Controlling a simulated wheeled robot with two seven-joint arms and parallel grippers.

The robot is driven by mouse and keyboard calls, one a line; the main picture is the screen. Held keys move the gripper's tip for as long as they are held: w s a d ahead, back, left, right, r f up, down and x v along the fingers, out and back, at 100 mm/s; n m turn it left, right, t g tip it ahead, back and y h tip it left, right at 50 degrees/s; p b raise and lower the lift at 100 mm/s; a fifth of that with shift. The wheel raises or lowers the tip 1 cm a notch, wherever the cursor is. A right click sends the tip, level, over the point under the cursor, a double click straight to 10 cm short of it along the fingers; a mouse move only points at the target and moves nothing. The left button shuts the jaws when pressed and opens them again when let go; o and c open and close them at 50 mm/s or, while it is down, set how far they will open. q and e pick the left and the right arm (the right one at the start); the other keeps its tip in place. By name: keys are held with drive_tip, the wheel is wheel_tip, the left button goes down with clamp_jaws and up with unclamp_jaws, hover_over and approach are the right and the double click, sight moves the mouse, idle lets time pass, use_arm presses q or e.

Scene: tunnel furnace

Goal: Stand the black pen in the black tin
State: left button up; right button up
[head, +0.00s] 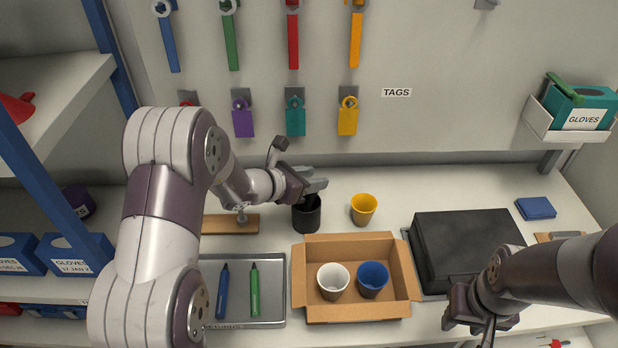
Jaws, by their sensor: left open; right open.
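The black tin (306,217) stands upright on the bench, behind the cardboard box. My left gripper (316,181) is open just above the tin's rim and covers part of its mouth. I cannot make out the black pen; whether it is inside the tin or behind my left arm, I cannot tell. A grey metal tray (270,311) holds a blue pen (223,291) and a green pen (255,290), and my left arm hides its left part. My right gripper (478,326) is open at the front right, near the black case.
A yellow cup (364,209) stands right of the tin. The cardboard box (357,313) holds a white cup (333,281) and a blue cup (373,279). A black case (465,240) lies to the right. A wooden block (230,224) lies left of the tin.

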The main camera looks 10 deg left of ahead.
use_arm(q)
drive_tip(key=v, duration=1.2)
drive_tip(key=shift+s+a+r+b, duration=0.15)
drive_tip(key=shift+s+b, duration=0.1)
drive_tip(key=shift+b, duration=0.15)
